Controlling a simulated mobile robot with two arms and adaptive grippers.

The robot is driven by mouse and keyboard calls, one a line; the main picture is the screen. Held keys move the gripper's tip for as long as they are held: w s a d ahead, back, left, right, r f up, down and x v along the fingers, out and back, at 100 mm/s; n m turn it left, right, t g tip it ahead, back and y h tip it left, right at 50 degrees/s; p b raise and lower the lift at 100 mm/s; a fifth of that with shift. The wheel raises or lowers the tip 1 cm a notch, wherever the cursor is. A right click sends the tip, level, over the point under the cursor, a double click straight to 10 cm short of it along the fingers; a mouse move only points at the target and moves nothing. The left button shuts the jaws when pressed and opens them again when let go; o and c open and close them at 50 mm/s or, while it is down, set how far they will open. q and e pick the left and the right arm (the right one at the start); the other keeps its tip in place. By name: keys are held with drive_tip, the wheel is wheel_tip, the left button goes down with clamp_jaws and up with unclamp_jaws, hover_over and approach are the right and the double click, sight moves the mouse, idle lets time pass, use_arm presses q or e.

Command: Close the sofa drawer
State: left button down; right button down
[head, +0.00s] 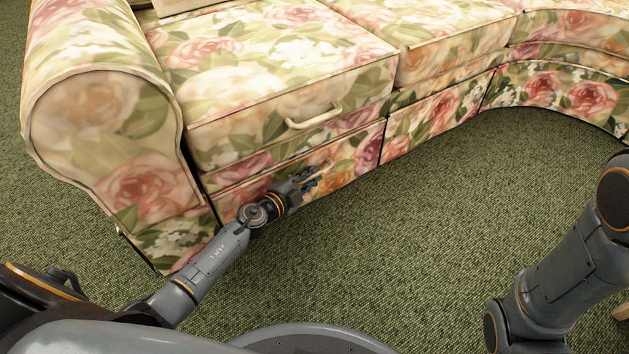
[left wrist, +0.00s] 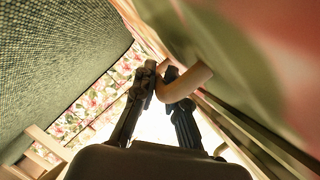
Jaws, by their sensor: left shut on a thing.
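The floral sofa has a lower drawer front (head: 352,160) below a seat-front panel (head: 240,137) that carries its own cream handle (head: 313,117). My left gripper (head: 308,180) reaches low to the drawer front and is shut on its cream drawer handle (head: 322,169). In the left wrist view, the two dark fingers (left wrist: 163,90) close around the curved tan handle (left wrist: 186,82), beside the blurred floral front. How far the drawer stands out is hard to tell from these views. My right gripper is out of view; only part of that arm shows at the right.
The rounded sofa armrest (head: 105,130) stands left of the drawer. The sofa continues right and curves round at the far right (head: 570,90). Green carpet (head: 420,220) in front of the sofa is clear between my arms.

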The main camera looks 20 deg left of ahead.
use_arm(q)
drive_tip(key=c, duration=1.4)
unclamp_jaws()
drive_tip(key=shift+w+a, duration=0.15)
drive_tip(key=shift+a, duration=0.1)
drive_tip(key=shift+o, duration=0.2)
drive_tip(key=v, duration=1.2)
drive_tip(key=shift+d, duration=0.1)
